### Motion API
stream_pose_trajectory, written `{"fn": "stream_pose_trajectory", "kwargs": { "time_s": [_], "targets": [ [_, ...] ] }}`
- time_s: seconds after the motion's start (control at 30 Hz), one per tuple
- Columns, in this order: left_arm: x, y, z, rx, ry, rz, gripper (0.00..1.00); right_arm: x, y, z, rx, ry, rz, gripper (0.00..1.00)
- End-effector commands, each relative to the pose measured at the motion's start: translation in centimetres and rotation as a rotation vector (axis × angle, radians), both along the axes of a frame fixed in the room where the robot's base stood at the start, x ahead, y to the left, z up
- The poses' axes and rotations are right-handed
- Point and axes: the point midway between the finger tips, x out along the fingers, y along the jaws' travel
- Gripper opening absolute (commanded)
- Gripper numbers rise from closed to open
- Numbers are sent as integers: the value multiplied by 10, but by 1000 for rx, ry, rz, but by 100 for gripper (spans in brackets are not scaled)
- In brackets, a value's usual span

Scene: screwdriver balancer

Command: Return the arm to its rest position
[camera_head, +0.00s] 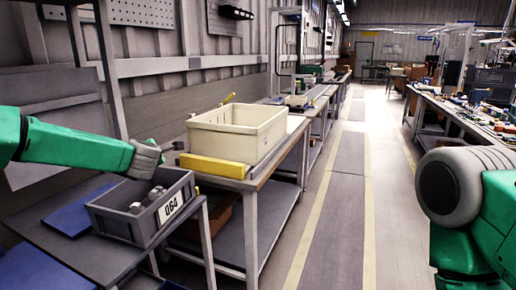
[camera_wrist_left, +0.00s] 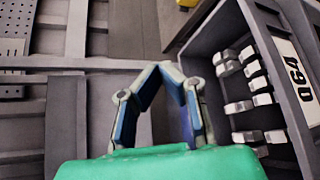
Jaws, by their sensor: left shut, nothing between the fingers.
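My left arm comes in from the left in the head view, and its grey wrist is over the back edge of a grey bin (camera_head: 120,223) marked 064. The fingers are hard to make out there. In the left wrist view my left gripper (camera_wrist_left: 163,68) is shut and empty, its blue and grey fingers meeting at the tips. The bin (camera_wrist_left: 213,32) is just right of the fingers, holding several light grey parts (camera_wrist_left: 240,107). My right arm shows at the right edge of the head view; its gripper is out of view.
The bin stands on a grey table (camera_head: 92,255) with blue mats (camera_head: 75,215). Right of it, a workbench carries a large cream crate (camera_head: 235,140) and a yellow block (camera_head: 212,166). A cluttered bench (camera_head: 470,118) stands at the right. The aisle between is clear.

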Motion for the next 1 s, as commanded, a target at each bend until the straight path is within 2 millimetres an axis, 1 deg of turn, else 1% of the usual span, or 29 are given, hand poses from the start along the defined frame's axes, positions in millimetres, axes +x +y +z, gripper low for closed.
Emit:
{"fn": "stream_pose_trajectory", "kwargs": {
  "time_s": [0.07,0.1,0.27,0.37,0.53,0.67,0.7,0.77,0.8,0.87,0.9,0.97,1.0],
  "targets": [
    [-1,3,1,-2,-2,3,0,0,0,0,0,0,1,40],
    [-4,-2,-7,18,13,-15,0,0,0,0,0,1,1,40],
    [-13,-18,-34,90,63,-70,0,0,0,0,1,-1,1,40],
    [-21,-31,-51,145,95,-113,0,0,1,0,1,-1,1,40],
    [-45,-54,-88,259,165,-207,0,0,0,0,1,-1,1,40],
    [-71,-71,-129,369,239,-304,0,0,0,0,1,0,1,40],
    [-82,-76,-145,410,268,-343,0,0,0,0,0,0,1,40],
    [-101,-83,-169,475,312,-408,0,0,0,0,0,0,1,40],
    [-117,-89,-188,525,349,-461,0,0,0,0,0,0,1,40],
    [-147,-97,-220,612,410,-554,0,0,0,0,0,0,1,40],
    [-170,-100,-240,672,450,-622,0,0,0,0,0,0,1,40],
    [-206,-103,-269,759,510,-726,0,0,0,0,0,0,1,40],
    [-232,-104,-287,816,549,-799,0,0,0,0,0,0,1,40]
  ]
}}
